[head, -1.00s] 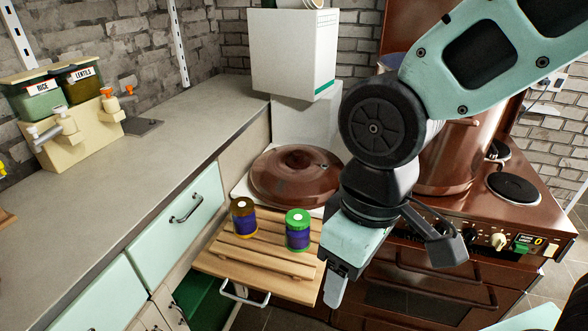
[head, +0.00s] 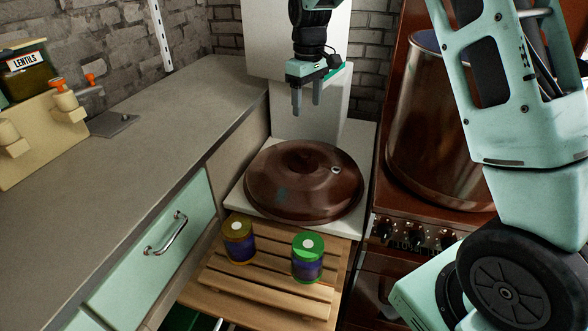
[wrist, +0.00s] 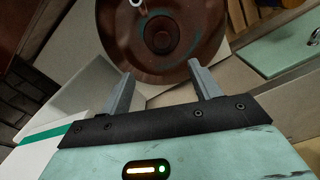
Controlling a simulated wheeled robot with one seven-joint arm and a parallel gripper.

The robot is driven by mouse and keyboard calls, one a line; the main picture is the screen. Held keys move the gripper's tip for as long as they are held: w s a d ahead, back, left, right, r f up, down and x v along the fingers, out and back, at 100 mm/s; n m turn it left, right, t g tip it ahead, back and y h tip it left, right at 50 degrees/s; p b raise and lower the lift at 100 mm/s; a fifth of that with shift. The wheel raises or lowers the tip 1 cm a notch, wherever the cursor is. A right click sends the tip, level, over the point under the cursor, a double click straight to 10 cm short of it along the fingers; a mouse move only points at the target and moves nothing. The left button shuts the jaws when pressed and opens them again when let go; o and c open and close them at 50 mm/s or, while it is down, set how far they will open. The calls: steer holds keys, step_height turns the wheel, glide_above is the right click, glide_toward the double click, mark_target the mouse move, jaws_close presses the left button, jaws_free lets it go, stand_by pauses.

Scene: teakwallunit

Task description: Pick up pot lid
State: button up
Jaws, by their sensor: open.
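The pot lid (head: 303,182) is a round, reddish-brown domed lid with a raised centre and a small light ring near its right side. It lies on a white surface between the counter and the stove. In the wrist view the lid (wrist: 185,62) shows beyond the fingertips, its raised centre roughly between them. My gripper (head: 307,114) hangs above the back of the lid, fingers pointing down, apart from it. In the wrist view my gripper (wrist: 162,78) has its two grey fingers spread with nothing between them.
Two jars, one brown-topped (head: 238,240) and one green-topped (head: 308,258), stand on a slatted wooden board (head: 262,290) in front of the lid. A tall copper pot (head: 432,120) stands on the stove to the right. The grey counter (head: 120,170) is mostly clear.

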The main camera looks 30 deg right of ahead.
steer(key=p, duration=0.1)
glide_toward(304, 152)
steer(key=f, duration=0.5)
steer(key=shift+s+d, duration=0.1)
steer(key=shift+s, duration=0.1)
steer(key=shift+w+f+p, duration=0.15)
steer(key=shift+f+p, duration=0.45)
steer(key=shift+f, duration=2.1)
steer(key=shift+r, duration=0.1)
jaws_close()
